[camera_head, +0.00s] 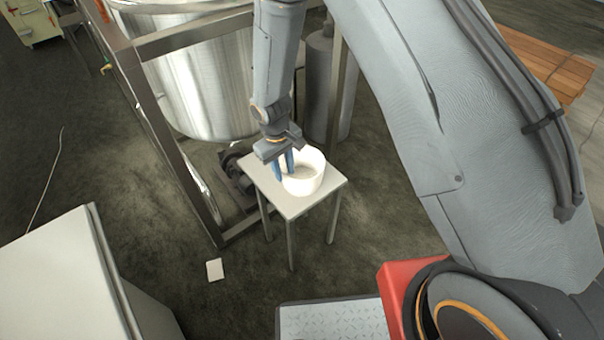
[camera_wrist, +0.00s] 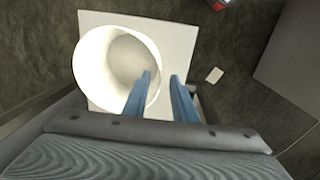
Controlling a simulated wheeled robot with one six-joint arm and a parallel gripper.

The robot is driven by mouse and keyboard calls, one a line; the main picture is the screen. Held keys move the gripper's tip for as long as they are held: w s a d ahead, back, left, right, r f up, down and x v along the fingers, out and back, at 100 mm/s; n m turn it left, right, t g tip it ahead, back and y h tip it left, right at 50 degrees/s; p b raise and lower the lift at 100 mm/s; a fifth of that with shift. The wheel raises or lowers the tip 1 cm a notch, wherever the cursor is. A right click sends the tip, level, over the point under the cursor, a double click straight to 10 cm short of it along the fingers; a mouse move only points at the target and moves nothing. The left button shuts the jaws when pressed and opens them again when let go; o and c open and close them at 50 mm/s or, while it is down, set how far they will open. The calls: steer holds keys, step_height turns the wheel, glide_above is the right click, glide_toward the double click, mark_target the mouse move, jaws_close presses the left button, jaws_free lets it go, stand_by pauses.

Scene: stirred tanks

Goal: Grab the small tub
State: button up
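The small tub is a white, round, open-topped tub (camera_head: 311,183) standing upright on a small square white-topped table (camera_head: 289,208). It also shows in the wrist view (camera_wrist: 92,68), with the table top (camera_wrist: 184,36) around it. My gripper (camera_head: 285,166) is at the tub's left rim in the head view. In the wrist view my gripper's two blue fingers (camera_wrist: 163,76) are apart, one over the tub's inside and the other outside its wall. The wall runs between them with a gap visible. Whether either finger touches the wall cannot be told.
A large steel tank (camera_head: 198,85) in a metal frame (camera_head: 163,125) stands just behind the table. A grey cylinder (camera_head: 318,90) stands behind it too. A white cabinet (camera_head: 62,285) is at the lower left. A small white card (camera_head: 215,269) lies on the open floor.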

mark_target(288, 189)
steer(key=shift+w+d+f+p, duration=0.1)
steer(key=shift+w+f+p, duration=0.05)
steer(key=shift+f, duration=0.9)
steer(key=shift+w+f+p, duration=0.15)
steer(key=shift+f, duration=0.85)
steer(key=shift+w+d+f+p, duration=0.1)
steer(key=shift+w+f+p, duration=0.05)
steer(key=shift+f, duration=0.9)
jaws_close()
